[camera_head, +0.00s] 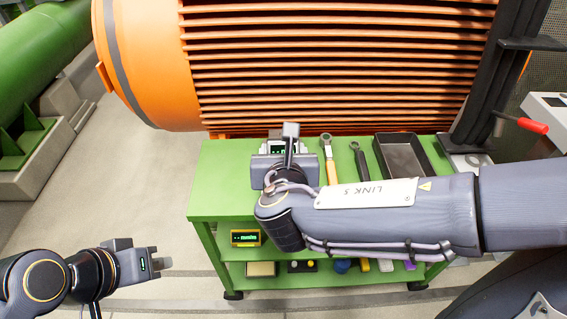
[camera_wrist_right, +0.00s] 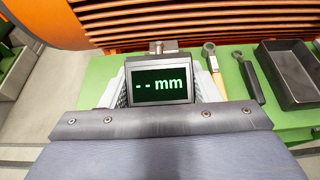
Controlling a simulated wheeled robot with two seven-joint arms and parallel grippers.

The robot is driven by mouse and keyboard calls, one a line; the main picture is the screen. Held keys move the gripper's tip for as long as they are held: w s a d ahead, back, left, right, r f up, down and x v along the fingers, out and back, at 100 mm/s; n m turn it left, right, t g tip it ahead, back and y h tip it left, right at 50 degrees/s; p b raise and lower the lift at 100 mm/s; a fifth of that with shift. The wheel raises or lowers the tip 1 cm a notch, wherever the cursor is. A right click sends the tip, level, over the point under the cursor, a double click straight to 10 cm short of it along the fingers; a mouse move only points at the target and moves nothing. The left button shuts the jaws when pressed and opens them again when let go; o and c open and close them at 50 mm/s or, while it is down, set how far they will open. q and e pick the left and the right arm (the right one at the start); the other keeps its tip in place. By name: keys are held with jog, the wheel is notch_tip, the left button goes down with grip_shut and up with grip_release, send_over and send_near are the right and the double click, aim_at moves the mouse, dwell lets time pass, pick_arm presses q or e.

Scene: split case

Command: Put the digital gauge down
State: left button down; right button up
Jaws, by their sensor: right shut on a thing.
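The digital gauge (camera_wrist_right: 160,85), a dark box with a screen reading "-- mm", sits between the light-grey fingers of my right gripper (camera_wrist_right: 161,93). The gripper is shut on it. In the head view the gauge (camera_head: 281,149) shows at the far left part of the green cart top (camera_head: 208,190), partly hidden by my right wrist. I cannot tell whether it touches the top or hangs just above. My left gripper (camera_head: 152,262) is low at the left, away from the cart; its finger gap is not clear.
A ratchet wrench with an orange handle (camera_head: 332,172), a dark-handled tool (camera_head: 360,162) and a black tray (camera_head: 404,154) lie right of the gauge. The orange finned motor (camera_head: 330,60) stands behind. A yellow device (camera_head: 246,238) and several smaller items sit on lower shelves.

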jog(key=shift+w+d+f+b, duration=0.15)
jog(key=shift+w+f+b, duration=0.55)
jog(key=shift+w+f, duration=2.65)
jog(key=shift+w+d+f+b, duration=0.1)
jog(key=shift+w+f+b, duration=0.6)
jog(key=shift+w+f, duration=2.6)
jog(key=shift+w+r, duration=0.2)
jog(key=shift+w, duration=0.05)
jog(key=shift+f, duration=0.15)
jog(key=o, duration=1.2)
